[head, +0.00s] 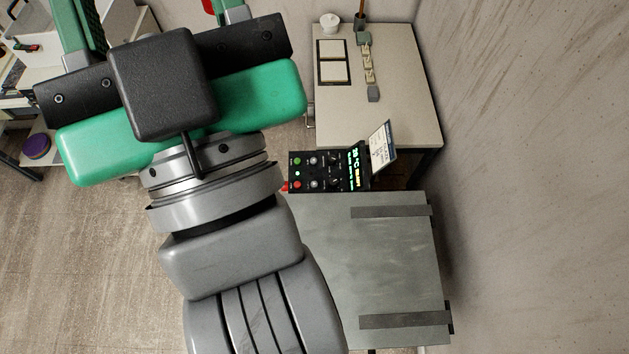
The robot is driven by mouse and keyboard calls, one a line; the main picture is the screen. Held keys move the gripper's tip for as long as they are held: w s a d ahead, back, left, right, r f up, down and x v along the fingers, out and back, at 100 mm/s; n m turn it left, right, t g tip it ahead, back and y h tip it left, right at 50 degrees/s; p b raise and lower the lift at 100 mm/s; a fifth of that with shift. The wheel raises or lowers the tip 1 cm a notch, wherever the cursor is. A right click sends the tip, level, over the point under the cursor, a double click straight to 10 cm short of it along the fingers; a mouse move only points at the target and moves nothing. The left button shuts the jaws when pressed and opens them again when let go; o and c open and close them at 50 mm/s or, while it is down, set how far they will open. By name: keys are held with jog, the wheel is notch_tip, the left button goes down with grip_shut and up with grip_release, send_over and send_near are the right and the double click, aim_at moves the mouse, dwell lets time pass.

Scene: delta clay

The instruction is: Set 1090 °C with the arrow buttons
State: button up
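The black control panel (328,171) stands at the far edge of a grey metal box. Its small display (354,168) shows green and yellow characters, seemingly "20 °C" on one line; the rest is too small to read. A green button (297,161), a red button (297,184) and several small dark and grey controls sit to the left of the display. I cannot make out which are the arrow buttons. My gripper (156,14) is at the upper left, apart from the panel. Its green fingers are spread wide, with their tips cut off by the top edge.
The grey metal box (385,260) with two dark straps lies right of my arm. A tilted printed card (382,146) stands beside the panel. A pale table (400,85) behind holds small blocks and a white pot (329,22). A wall closes the right side.

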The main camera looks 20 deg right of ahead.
grip_shut()
dwell(1.9)
